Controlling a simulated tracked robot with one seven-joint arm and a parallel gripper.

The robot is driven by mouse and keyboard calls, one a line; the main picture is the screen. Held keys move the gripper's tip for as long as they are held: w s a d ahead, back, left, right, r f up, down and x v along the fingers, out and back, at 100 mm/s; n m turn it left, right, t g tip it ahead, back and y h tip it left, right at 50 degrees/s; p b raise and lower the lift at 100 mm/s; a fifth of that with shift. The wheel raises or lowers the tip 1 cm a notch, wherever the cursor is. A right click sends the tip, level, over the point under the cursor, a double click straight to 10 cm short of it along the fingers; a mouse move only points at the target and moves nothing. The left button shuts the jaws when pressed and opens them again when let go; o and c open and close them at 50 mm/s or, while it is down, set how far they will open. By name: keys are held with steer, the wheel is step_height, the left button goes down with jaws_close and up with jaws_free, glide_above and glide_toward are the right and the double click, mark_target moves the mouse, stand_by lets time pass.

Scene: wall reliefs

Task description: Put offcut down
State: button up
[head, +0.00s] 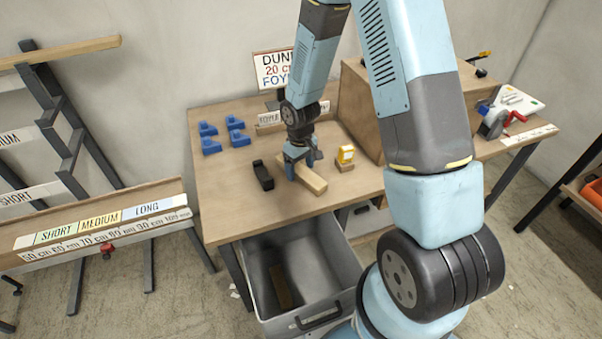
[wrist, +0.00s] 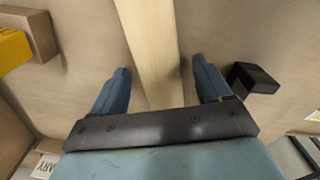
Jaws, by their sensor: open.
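The offcut (head: 312,181) is a short pale wooden bar lying on the wooden workbench top (head: 228,188), near its front edge. In the wrist view the offcut (wrist: 152,45) runs lengthwise between the two fingers. My gripper (head: 299,172) is over the bar in the head view. Its blue fingers (wrist: 160,88) are spread, one on each side of the bar, with a gap on both sides. Part of the bar is hidden behind my gripper in the head view.
A black block (head: 263,175) lies left of the offcut, and a yellow device on a wooden block (head: 345,158) stands right. Blue blocks (head: 210,138) sit farther back. An open grey bin (head: 285,275) stands below the bench front. The bench's left front is clear.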

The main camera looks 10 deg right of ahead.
steer(key=shift+f, duration=0.3)
steer(key=c, duration=1.3)
